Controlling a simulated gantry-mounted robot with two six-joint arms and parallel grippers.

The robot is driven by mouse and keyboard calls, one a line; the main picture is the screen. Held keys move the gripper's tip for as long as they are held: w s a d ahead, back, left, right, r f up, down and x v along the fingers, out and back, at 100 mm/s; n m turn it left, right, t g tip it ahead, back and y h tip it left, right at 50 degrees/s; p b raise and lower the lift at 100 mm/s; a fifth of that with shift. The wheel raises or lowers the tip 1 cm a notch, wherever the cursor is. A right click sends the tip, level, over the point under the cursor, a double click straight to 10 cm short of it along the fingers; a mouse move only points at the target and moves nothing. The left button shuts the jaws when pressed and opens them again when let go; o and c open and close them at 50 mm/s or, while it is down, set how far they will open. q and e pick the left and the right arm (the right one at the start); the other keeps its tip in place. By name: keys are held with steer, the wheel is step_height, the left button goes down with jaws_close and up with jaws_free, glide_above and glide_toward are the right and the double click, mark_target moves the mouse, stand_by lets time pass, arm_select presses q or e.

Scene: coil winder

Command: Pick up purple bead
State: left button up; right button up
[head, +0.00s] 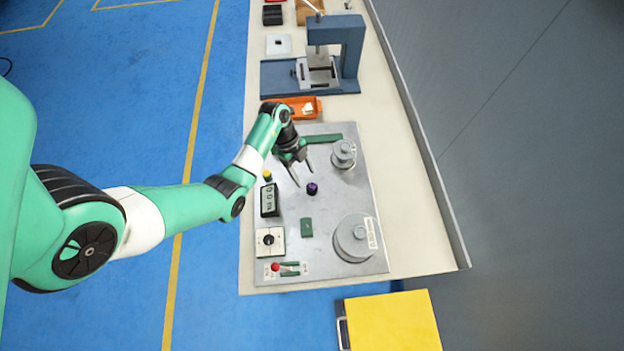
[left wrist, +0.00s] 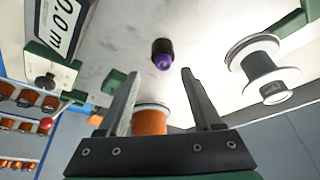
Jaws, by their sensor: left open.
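The purple bead (head: 312,188) sits on the grey metal plate (head: 330,215) of the coil winder. It is small and dark, with a purple end that shows in the left wrist view (left wrist: 162,56). My left gripper (head: 305,176) is open and empty. Its fingertips are close to the bead, on its upper-left side in the head view. In the left wrist view the bead lies beyond and between the two fingertips (left wrist: 160,72), apart from them. My right gripper is not in view.
A grey spool (head: 344,154) and a larger grey spool (head: 354,238) stand on the plate's right side. A counter display (head: 269,200), a dial box (head: 270,242) and a green block (head: 306,227) are nearby. An orange tray (head: 290,106) and blue press (head: 350,50) stand farther back.

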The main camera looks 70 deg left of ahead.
mark_target(311, 185)
arm_select(q)
steer(key=b+x, duration=0.1)
steer(key=x, duration=0.3)
steer(key=shift+w+f+b, duration=0.3)
steer(key=shift+b, duration=0.1)
steer(key=shift+r, duration=0.1)
jaws_close()
